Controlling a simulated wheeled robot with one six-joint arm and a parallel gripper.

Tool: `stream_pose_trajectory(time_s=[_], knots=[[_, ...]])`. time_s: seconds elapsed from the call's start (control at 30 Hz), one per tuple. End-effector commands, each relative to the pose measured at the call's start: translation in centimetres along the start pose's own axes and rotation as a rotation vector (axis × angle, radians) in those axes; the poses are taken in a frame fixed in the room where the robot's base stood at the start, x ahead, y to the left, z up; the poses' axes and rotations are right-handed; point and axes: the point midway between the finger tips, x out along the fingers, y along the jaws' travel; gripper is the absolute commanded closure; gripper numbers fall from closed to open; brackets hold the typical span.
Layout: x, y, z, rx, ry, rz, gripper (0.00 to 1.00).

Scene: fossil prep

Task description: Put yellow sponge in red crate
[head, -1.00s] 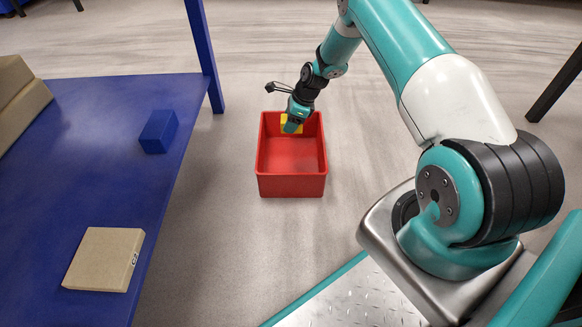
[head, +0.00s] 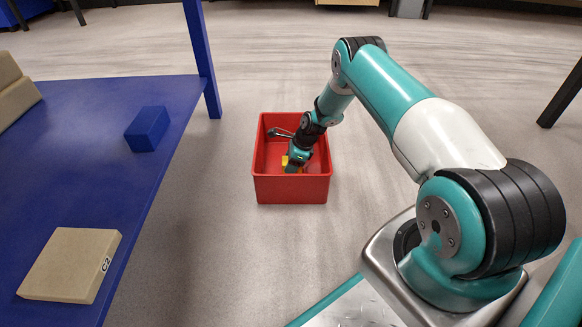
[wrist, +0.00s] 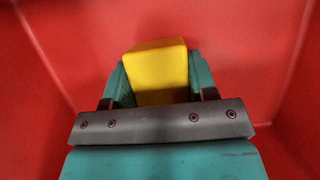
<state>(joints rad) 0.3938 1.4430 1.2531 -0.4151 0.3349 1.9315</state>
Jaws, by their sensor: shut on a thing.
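The red crate (head: 291,191) stands on the floor in the middle of the head view, with its open top up. My gripper (head: 292,166) reaches down inside the crate and is shut on the yellow sponge (head: 285,160). Only a small part of the sponge shows in the head view. In the wrist view the sponge (wrist: 158,72) sits between the two teal fingers of my gripper (wrist: 160,85), with red crate surfaces (wrist: 55,60) all around. I cannot tell whether the sponge touches the crate floor.
A blue table (head: 75,200) is at the left. It holds a blue block (head: 147,129), a tan box marked C2 (head: 70,264) and other tan boxes (head: 14,92) at the far left. Its leg (head: 201,60) stands left of the crate.

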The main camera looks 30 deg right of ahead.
Motion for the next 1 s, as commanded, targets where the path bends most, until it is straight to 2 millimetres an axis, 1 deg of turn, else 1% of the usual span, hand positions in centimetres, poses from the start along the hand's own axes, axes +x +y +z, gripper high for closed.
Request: stream_pose_trajectory(time_s=[0.17, 0.3, 0.33, 0.43, 0.67, 0.77, 0.87, 1.0], knots=[[-0.1, -0.1, 0.1, -0.001, 0.0, -0.002, 0.67], [0.2, -0.1, -0.1, -0.001, 0.0, -0.001, 0.67], [0.2, -0.1, -0.1, -0.001, 0.0, -0.001, 0.45], [0.1, -0.1, 0.0, -0.001, 0.0, -0.001, 0.22], [0.1, -0.1, 0.0, -0.001, 0.0, -0.002, 0.22], [-0.3, -0.1, 0.1, -0.001, -0.001, -0.002, 0.22], [-1.7, -0.2, 0.3, 0.001, -0.001, -0.004, 0.22], [-4.9, -0.1, 0.4, 0.001, -0.001, -0.004, 0.22]])
